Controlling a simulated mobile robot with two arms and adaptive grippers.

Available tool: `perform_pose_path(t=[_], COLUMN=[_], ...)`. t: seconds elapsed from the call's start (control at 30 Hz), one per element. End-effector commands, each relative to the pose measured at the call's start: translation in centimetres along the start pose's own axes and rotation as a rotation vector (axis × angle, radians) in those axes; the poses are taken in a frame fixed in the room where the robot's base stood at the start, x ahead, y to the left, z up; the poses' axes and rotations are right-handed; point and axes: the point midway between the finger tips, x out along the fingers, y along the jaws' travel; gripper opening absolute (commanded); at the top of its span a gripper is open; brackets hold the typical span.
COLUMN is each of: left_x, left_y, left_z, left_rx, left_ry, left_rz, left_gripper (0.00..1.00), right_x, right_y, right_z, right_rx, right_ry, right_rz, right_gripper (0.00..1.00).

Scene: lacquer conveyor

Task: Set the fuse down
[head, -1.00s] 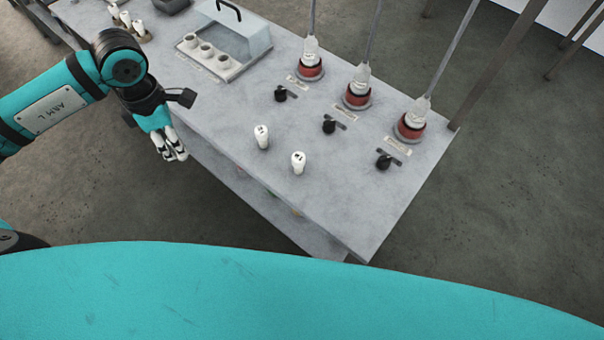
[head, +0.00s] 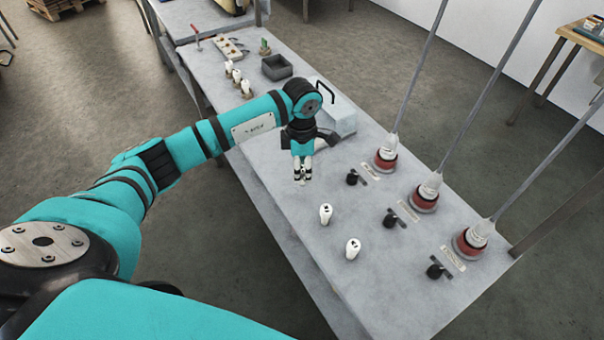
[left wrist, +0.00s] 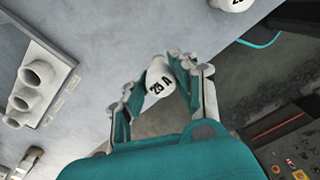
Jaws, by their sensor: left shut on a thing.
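My left gripper (head: 302,178) is over the grey bench, pointing down. In the left wrist view its fingers (left wrist: 158,90) are shut on a white fuse marked "25 A" (left wrist: 160,78). In the head view the held fuse is mostly hidden by the fingers, and I cannot tell whether it touches the bench. Two other white fuses stand upright on the bench top, one nearer my gripper (head: 326,214) and one farther right (head: 352,250). My right gripper is not in view.
A fuse base with white sockets (left wrist: 38,74) lies left in the wrist view; its clear cover (head: 342,112) shows behind my arm. Three red-based connectors (head: 424,198) with black switches line the far side. A dark tray (head: 277,67) and several white fuses (head: 237,75) are farther back.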

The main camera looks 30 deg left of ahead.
Motion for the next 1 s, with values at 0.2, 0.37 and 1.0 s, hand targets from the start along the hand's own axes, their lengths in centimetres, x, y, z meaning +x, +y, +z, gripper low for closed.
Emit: perform_pose_path(t=[0.2,0.37,1.0], left_x=[1.7,3.5,3.9], left_y=[-0.1,0.1,0.1], left_z=[0.1,0.0,0.0], left_rx=[0.000,0.000,0.000], left_ry=[0.002,0.001,0.000], left_rz=[-0.004,-0.002,0.000], left_gripper=[0.00,0.00,0.50], right_x=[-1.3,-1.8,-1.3], right_y=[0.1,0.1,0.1], right_z=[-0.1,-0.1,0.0], right_rx=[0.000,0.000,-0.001], right_ry=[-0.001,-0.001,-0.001], right_rz=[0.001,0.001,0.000], right_gripper=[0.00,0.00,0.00])
